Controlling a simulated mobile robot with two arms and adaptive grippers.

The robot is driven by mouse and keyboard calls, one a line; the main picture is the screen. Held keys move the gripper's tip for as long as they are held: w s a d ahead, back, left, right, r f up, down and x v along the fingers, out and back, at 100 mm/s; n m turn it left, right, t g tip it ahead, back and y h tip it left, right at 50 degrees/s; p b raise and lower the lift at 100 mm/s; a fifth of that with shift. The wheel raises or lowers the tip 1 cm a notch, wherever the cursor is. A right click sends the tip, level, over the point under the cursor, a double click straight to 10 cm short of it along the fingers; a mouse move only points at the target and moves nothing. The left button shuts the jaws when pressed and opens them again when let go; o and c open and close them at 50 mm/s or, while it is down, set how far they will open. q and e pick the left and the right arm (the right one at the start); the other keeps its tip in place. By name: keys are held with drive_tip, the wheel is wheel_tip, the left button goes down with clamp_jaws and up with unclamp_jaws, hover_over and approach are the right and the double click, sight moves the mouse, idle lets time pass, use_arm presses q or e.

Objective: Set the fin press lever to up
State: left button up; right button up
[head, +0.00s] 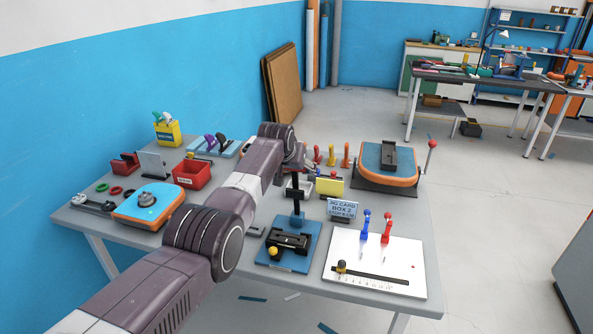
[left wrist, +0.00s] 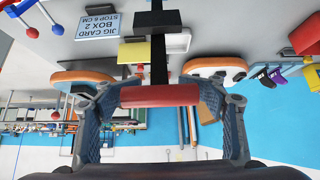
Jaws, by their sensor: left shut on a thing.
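The fin press (head: 275,259) has a blue base with a dark fixture on top and a yellow knob at its front left, near the table's front. Its black lever (head: 297,200) rises nearly upright from a blue block at the back of the base. In the left wrist view, which is upside down, the black lever (left wrist: 159,62) runs to a red crossbar handle (left wrist: 160,96). My left gripper (left wrist: 160,97) is shut on this red handle, one finger at each end. In the head view my left forearm largely hides the gripper and handle. My right gripper is out of view.
Right of the press lie a white board (head: 335,284) with a slider scale and a jig card (head: 342,209) reading "BOX 2, STOP 6 CM". An orange and blue press (head: 385,160) stands behind. A red bin (head: 192,174) and another orange-blue device (head: 135,207) are left of my arm.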

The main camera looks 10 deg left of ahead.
use_arm(q)
drive_tip(key=shift+w+r, duration=0.3)
drive_tip(key=shift+r, duration=0.45)
drive_tip(key=o, duration=2)
drive_tip(key=shift+s, duration=0.35)
drive_tip(key=shift+o, duration=0.2)
drive_tip(key=shift+f, duration=0.15)
drive_tip(key=shift+f, duration=0.1)
drive_tip(key=v, duration=1.2)
drive_tip(key=shift+s+a, duration=0.1)
drive_tip(key=shift+s, duration=0.05)
